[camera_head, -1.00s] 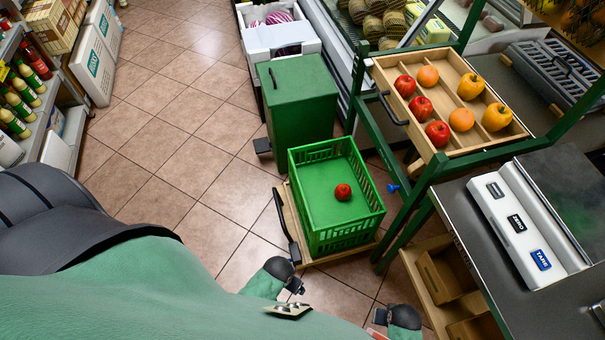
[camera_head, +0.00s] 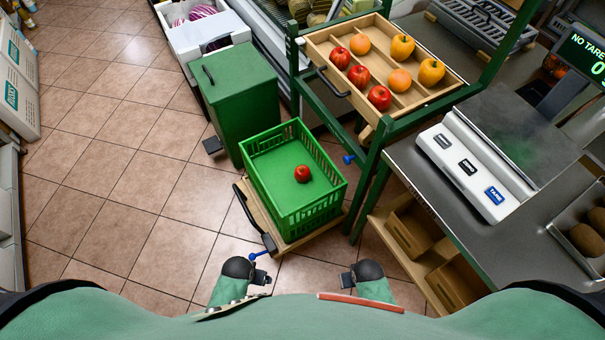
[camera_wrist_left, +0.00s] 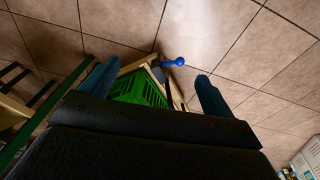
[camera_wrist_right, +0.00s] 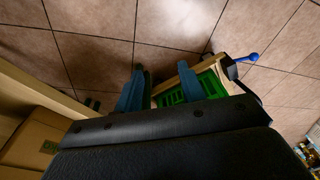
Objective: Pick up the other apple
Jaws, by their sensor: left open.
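One red apple (camera_head: 303,173) lies on the floor of a green crate (camera_head: 262,196). Three more red apples, at the back (camera_head: 340,58), middle (camera_head: 358,76) and front (camera_head: 379,98), lie in the left part of a divided wooden tray (camera_head: 450,92). My left gripper (camera_head: 264,277) is low in front of the crate; its fingers stand wide apart and empty in the left wrist view (camera_wrist_left: 155,88). My right gripper (camera_head: 347,280) is to its right, also apart from the crate. Its fingers are parted and empty in the right wrist view (camera_wrist_right: 160,88).
The tray also holds oranges (camera_head: 399,79) and yellow peppers (camera_head: 431,71), on a green frame (camera_head: 368,178). A green bin (camera_head: 238,95) stands behind the crate. A scale (camera_head: 476,168) sits on the counter (camera_head: 430,190) at right. Tiled floor (camera_head: 120,180) is clear at left.

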